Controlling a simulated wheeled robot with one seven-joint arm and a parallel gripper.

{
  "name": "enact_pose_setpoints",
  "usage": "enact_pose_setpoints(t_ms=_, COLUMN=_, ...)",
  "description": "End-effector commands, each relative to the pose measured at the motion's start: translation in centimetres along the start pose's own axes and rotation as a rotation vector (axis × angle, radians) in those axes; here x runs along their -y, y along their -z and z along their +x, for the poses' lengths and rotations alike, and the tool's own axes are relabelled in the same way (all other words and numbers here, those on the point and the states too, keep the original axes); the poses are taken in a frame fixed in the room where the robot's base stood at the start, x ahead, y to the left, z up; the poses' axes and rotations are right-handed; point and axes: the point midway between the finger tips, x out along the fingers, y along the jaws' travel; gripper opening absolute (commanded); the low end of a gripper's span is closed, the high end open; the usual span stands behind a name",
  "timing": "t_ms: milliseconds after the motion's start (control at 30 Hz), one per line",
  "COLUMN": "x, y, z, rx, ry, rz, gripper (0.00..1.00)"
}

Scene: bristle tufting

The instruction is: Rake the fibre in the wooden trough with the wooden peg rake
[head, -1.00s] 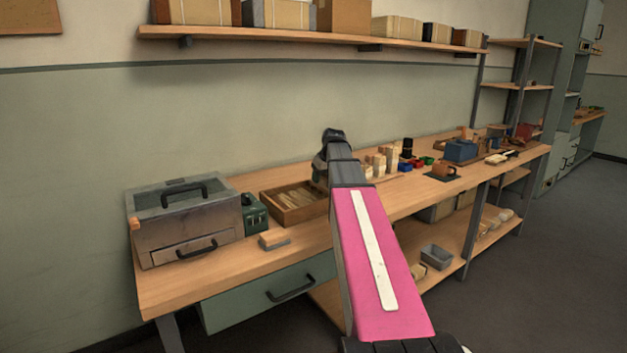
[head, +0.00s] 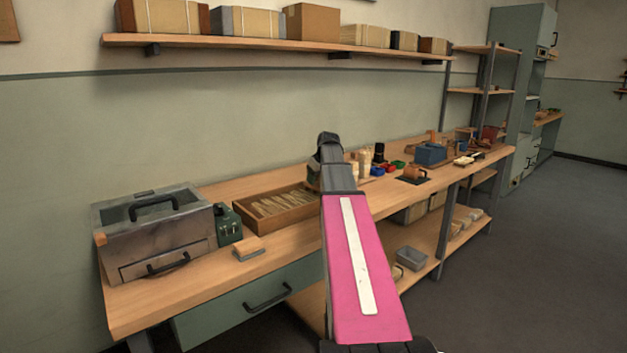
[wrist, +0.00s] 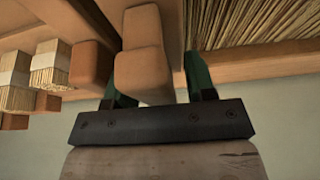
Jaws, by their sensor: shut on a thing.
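The wooden trough (head: 298,217) stands on the bench in the head view, with pale fibre (head: 280,202) lying in strands inside it. In the wrist view the fibre (wrist: 265,22) and a trough wall (wrist: 270,57) show at the upper right. My gripper (wrist: 155,78) has green fingers either side of a rounded wooden piece (wrist: 143,72), apparently the rake's handle, and is shut on it. The rake's pegs cannot be made out. In the head view my arm hides most of the gripper, near the trough's right end. Contact between rake and fibre cannot be told.
A metal box (head: 160,235) and a small green box (head: 228,224) stand left of the trough. A wooden block (head: 248,248) lies in front. Bundled fibre blocks (head: 364,162) and coloured bins (head: 392,167) stand to the right. A shelf (head: 270,42) hangs above.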

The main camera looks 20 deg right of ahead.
Motion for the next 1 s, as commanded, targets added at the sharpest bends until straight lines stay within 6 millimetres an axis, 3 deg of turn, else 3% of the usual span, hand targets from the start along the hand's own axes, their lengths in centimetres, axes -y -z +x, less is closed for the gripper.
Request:
enact_pose_setpoints(t_ms=133, x=-0.5, y=0.0, z=0.0, rx=0.000, ry=-0.012, rz=0.000, gripper=0.22)
enact_pose_setpoints(t_ms=267, x=0.2, y=0.0, z=0.0, rx=0.000, ry=-0.012, rz=-0.001, gripper=0.22)
enact_pose_setpoints(t_ms=1000, x=10.7, y=-0.1, z=0.0, rx=0.000, ry=-0.006, rz=-0.002, gripper=0.22)
